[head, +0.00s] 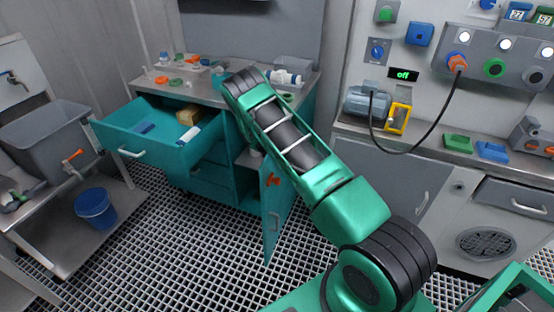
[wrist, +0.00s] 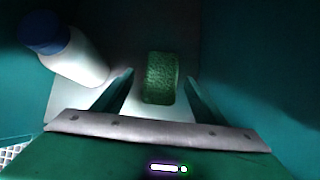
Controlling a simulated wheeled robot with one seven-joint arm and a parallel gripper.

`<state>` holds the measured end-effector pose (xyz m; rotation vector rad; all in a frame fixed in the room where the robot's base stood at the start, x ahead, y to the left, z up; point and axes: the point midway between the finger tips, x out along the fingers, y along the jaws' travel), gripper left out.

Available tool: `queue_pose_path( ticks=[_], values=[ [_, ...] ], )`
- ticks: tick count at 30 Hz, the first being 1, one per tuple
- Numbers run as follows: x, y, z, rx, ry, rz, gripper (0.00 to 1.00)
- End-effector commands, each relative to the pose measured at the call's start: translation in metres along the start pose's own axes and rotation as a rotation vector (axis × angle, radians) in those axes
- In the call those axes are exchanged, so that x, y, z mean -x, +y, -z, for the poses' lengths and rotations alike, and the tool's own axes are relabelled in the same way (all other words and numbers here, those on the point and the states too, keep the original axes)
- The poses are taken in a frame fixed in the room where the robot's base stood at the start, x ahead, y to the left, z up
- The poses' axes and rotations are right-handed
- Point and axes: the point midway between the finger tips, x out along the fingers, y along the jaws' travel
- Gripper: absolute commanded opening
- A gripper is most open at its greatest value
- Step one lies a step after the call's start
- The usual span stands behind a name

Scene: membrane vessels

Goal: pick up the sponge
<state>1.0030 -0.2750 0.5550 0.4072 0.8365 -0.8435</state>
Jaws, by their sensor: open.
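The sponge (wrist: 160,80) is a green, rough-textured block. It shows in the wrist view, on a pale surface inside a dim teal compartment. My gripper (wrist: 160,76) is open, with one dark finger to the left of the sponge and one to the right. I cannot tell how deep the sponge sits between the fingers, and no grip on it shows. In the head view, the sponge and my gripper are hidden behind my green arm, at the teal cabinet (head: 212,187).
A white bottle with a blue cap (wrist: 75,55) stands left of the sponge, near the left finger. Teal walls close in on both sides. The cabinet door (head: 276,212) hangs open, and an open drawer (head: 125,122) juts out to its left.

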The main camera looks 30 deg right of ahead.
Motion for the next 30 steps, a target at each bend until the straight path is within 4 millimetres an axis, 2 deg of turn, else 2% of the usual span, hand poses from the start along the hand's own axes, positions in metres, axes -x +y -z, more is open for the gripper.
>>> queue_pose_path(
  ticks=[4, 12, 13, 14, 18, 30],
  values=[
    [-0.016, 0.000, 0.001, 0.000, 0.001, 0.000, 0.65],
    [-0.019, 0.000, 0.001, 0.001, 0.001, 0.000, 0.65],
    [-0.019, 0.000, 0.001, 0.001, 0.001, 0.000, 0.62],
    [-0.019, 0.000, 0.001, 0.001, 0.001, 0.000, 0.55],
    [-0.018, 0.001, 0.001, 0.001, 0.001, 0.000, 0.22],
    [-0.016, 0.001, -0.001, 0.000, 0.000, 0.000, 0.21]
  ],
)
